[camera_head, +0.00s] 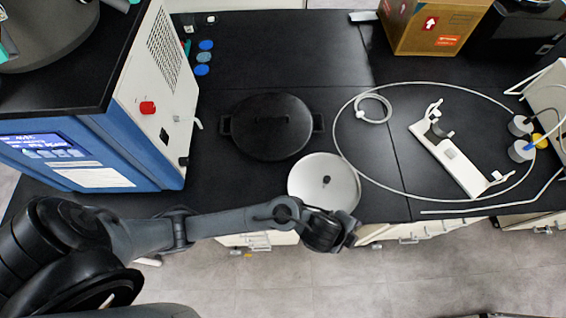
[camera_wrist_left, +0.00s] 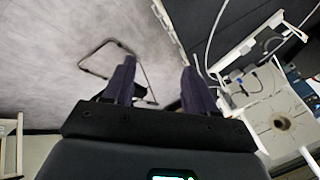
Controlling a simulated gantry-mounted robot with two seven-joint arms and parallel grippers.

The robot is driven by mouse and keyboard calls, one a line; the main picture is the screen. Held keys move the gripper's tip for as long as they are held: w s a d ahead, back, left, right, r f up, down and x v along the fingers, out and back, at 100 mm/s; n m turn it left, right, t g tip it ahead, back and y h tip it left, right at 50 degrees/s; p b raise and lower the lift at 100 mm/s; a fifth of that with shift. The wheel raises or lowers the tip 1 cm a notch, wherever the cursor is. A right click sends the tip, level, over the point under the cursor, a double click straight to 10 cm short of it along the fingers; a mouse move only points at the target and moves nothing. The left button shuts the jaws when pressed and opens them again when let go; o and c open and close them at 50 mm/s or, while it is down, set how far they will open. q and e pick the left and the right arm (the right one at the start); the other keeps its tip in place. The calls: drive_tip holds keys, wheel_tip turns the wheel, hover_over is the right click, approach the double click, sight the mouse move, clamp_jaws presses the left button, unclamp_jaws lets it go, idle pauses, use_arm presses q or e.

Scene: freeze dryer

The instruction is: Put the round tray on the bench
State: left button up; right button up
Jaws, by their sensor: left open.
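The round tray (camera_head: 308,178) is a white disc with a small dark knob at its middle. It lies flat on the black bench (camera_head: 290,50), near the front edge, in the head view. My left gripper (camera_head: 346,240) is in front of the bench edge, just below the tray in the picture and apart from it. My right gripper is not in view.
A black lidded pot (camera_head: 271,127) sits just behind the tray. A blue and white freeze dryer (camera_head: 150,100) stands at the left. A looped white tube (camera_head: 440,84) and a white bracket (camera_head: 455,160) lie to the right. Bare bench lies behind the pot.

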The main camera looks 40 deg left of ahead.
use_arm(q)
drive_tip(key=s+a+n+y, duration=0.1)
drive_tip(key=s+a+n, duration=0.3)
drive_tip(key=a, duration=0.3)
drive_tip(key=s+a+r+n+g+y, duration=0.1)
drive_tip(key=s+a+n, duration=0.3)
drive_tip(key=a+n, duration=0.2)
drive_tip(key=s+a+n+g+y, duration=0.1)
drive_tip(key=s+a+n, duration=0.4)
drive_tip(key=a, duration=0.3)
drive_tip(key=shift+a+r, duration=0.15)
drive_tip(key=shift+a, duration=0.2)
